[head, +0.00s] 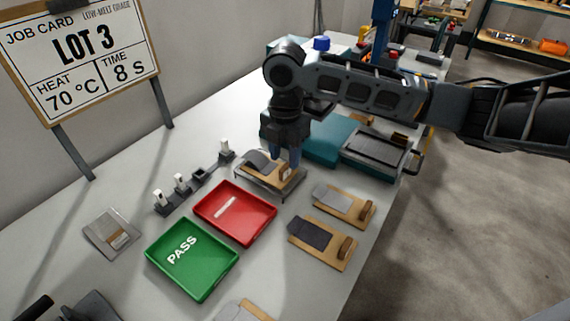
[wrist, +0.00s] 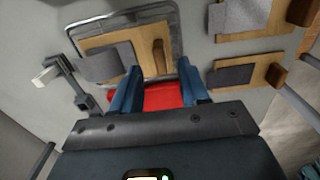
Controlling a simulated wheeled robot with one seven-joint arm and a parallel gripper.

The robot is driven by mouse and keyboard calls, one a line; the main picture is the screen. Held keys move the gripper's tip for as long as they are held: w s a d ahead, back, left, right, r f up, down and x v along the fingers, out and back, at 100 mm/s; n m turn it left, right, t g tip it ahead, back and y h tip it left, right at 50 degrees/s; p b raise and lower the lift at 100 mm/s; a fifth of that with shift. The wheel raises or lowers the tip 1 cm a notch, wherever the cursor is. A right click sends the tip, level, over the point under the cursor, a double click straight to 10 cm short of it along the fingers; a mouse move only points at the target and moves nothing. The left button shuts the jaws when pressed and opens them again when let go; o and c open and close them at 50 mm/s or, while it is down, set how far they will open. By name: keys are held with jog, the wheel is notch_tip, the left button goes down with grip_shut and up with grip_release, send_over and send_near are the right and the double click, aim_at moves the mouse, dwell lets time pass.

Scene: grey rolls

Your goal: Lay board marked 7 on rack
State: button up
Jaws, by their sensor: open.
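A wooden board (head: 268,177) with a grey sheet and an upright wooden handle lies on a wire rack (head: 291,194). In the wrist view, this board (wrist: 104,42) lies within the rack's metal rim (wrist: 130,13), its grey sheet overhanging the left side. My gripper (head: 286,158) is over the handle end of the board, fingers pointing down. In the wrist view, my gripper (wrist: 160,88) is open, with blue fingers apart and the handle (wrist: 159,57) just beyond them, not clasped. No number is readable on any board.
Two similar boards (head: 352,212) (head: 328,255) lie to the right; another (head: 245,312) is cut off at the bottom. A red tray (head: 215,228) and a green PASS tray (head: 190,282) stand in front. A teal box (head: 328,140) and grey-topped device (head: 376,151) are behind. White-topped posts (head: 180,184) stand left.

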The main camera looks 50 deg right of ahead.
notch_tip(320, 180, up, 8)
jog(key=w+a+r+m+t+y, duration=0.2)
jog(key=w+a+m+t+y, duration=0.15)
jog(key=a, duration=0.75)
jog(key=w+a+r+m+t+y, duration=0.1)
jog(key=w+a+m+t+y, duration=0.3)
jog(key=a, duration=0.7)
jog(key=w+a+r+m+t+y, duration=0.15)
jog(key=a+t, duration=0.35)
jog(key=a, duration=0.6)
jog(key=s+d+f+m+t+h, duration=0.15)
jog(key=s+f+m+h, duration=0.35)
jog(key=s, duration=0.5)
jog(key=s+d+f+m+t+h, duration=0.1)
jog(key=s+d+f+m+h, duration=0.15)
jog(key=s+f+m, duration=0.5)
jog(key=s+d+r+n, duration=0.1)
jog(key=s+d, duration=0.1)
jog(key=s, duration=0.5)
jog(key=s+d+r+n+h, duration=0.1)
jog(key=s+d+r, duration=0.1)
jog(key=s, duration=0.5)
jog(key=s+d+r+n, duration=0.1)
jog(key=s+d, duration=0.3)
jog(key=s, duration=0.4)
jog(key=shift+r, duration=0.25)
jog(key=shift+h, duration=0.25)
